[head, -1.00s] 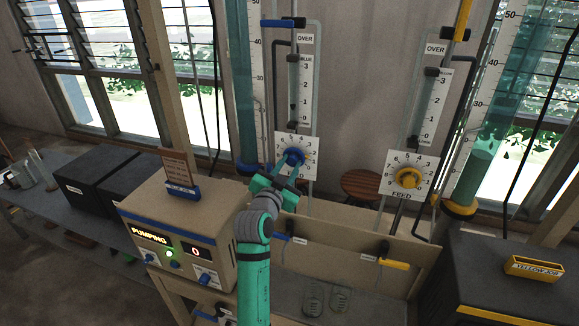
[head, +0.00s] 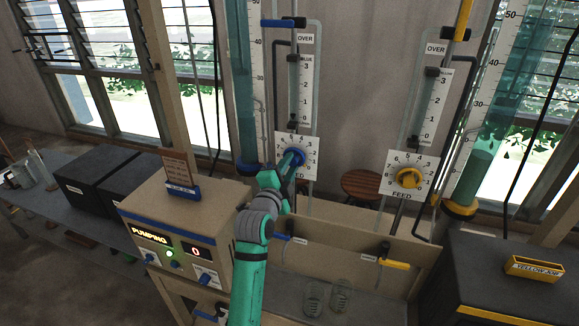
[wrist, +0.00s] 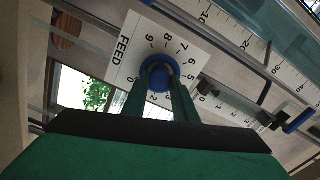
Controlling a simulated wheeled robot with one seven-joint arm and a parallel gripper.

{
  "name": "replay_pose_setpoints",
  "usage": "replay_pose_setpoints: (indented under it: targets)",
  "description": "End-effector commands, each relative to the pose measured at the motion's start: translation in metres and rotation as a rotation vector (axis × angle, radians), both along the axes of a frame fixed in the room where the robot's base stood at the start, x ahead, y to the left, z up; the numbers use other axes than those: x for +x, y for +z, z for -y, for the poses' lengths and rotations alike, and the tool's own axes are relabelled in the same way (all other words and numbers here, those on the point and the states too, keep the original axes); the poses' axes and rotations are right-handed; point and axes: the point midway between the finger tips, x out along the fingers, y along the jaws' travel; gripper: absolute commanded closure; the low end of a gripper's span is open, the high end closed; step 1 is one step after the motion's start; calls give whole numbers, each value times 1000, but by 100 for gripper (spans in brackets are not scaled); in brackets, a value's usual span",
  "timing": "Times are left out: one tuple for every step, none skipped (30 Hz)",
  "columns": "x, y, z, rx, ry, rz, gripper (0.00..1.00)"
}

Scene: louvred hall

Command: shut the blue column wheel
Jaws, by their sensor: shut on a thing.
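The blue column wheel (head: 294,157) is a round blue knob on a white numbered FEED dial plate (head: 311,144), below the blue-marked column. My gripper (head: 291,160) reaches up to it from below. In the wrist view the blue wheel (wrist: 159,76) sits between the two green fingers, and my gripper (wrist: 160,84) is shut on it. The wheel's pointer is hidden, so its exact setting cannot be read.
A yellow wheel (head: 407,178) on a like dial stands to the right. A control box (head: 180,225) reading PUMPING and 0 stands at left. Blue and yellow lever taps (head: 395,264) and two glasses (head: 340,292) are below. A black box (head: 500,290) stands at right.

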Motion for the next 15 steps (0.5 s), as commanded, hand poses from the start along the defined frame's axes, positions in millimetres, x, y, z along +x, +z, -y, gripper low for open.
replay_pose_setpoints:
  targets:
    - [0, -3, -1, 19, 1, 0, 97]
    - [0, -3, -1, 29, 1, 4, 97]
    - [0, -3, 0, 41, 0, 8, 97]
    - [0, -3, 0, 49, 0, 10, 97]
    - [0, -3, -1, 57, 0, 13, 97]
    - [0, -3, -1, 65, 1, 15, 97]
    - [0, -3, -1, 69, 1, 16, 97]
    - [0, -3, -1, 73, 2, 19, 97]
    - [0, -3, -1, 77, 2, 20, 97]
    - [0, -3, -1, 80, 1, 20, 97]
    - [0, -3, -1, 81, 2, 21, 97]
    - [0, -3, -1, 83, 0, 21, 97]
    - [0, -3, -1, 84, 0, 22, 97]
    - [0, -3, -1, 85, 0, 22, 97]
    - [0, -3, -1, 85, 0, 22, 97]
